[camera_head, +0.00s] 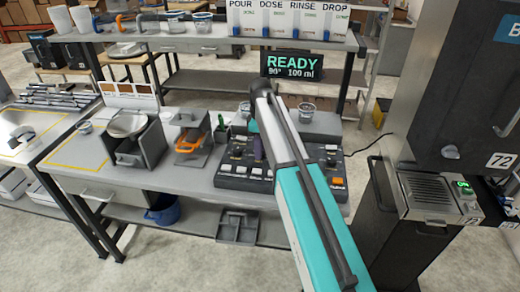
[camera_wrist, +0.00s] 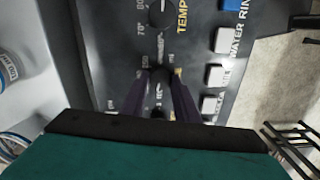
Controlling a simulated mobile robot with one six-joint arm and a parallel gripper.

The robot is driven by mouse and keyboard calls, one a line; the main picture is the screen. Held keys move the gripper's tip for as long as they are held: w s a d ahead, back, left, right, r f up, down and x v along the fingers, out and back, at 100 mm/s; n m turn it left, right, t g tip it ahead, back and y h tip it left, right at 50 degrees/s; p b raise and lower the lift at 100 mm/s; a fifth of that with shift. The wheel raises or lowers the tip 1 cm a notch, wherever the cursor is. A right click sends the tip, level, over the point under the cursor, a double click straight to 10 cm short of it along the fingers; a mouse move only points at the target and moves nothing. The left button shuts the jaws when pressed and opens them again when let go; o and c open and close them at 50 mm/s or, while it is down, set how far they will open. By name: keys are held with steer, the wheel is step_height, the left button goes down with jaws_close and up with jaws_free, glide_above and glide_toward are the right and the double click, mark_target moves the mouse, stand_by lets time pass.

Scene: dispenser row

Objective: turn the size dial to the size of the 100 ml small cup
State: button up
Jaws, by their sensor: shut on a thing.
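The control panel (camera_head: 240,172) stands on the table, partly hidden by my arm. My gripper (camera_head: 259,157) points down at it. In the wrist view my gripper (camera_wrist: 161,76) has its two dark purple fingers shut on the size dial, beside the volume marks; 150 and ml are legible. The fingers cover most of the dial, so its pointer is hard to read. The display (camera_head: 292,66) reads READY, 90° and 100 ml. A clear cup (camera_head: 307,107) stands behind the panel; I cannot tell its size.
The temperature dial (camera_wrist: 162,14) is just above the gripped dial in the wrist view. White buttons (camera_wrist: 222,40) line the panel to its right. An orange-handled item (camera_head: 188,143) and a scale-like stand (camera_head: 130,125) are left of the panel. A dark machine (camera_head: 455,85) stands at right.

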steer(key=shift+w+r+n, duration=0.1)
steer(key=shift+n, duration=1.5)
steer(key=shift+a, duration=0.1)
steer(key=o, duration=1.1)
steer(key=shift+c, duration=0.2)
step_height(320, 180, up, 14)
steer(key=b, duration=0.3)
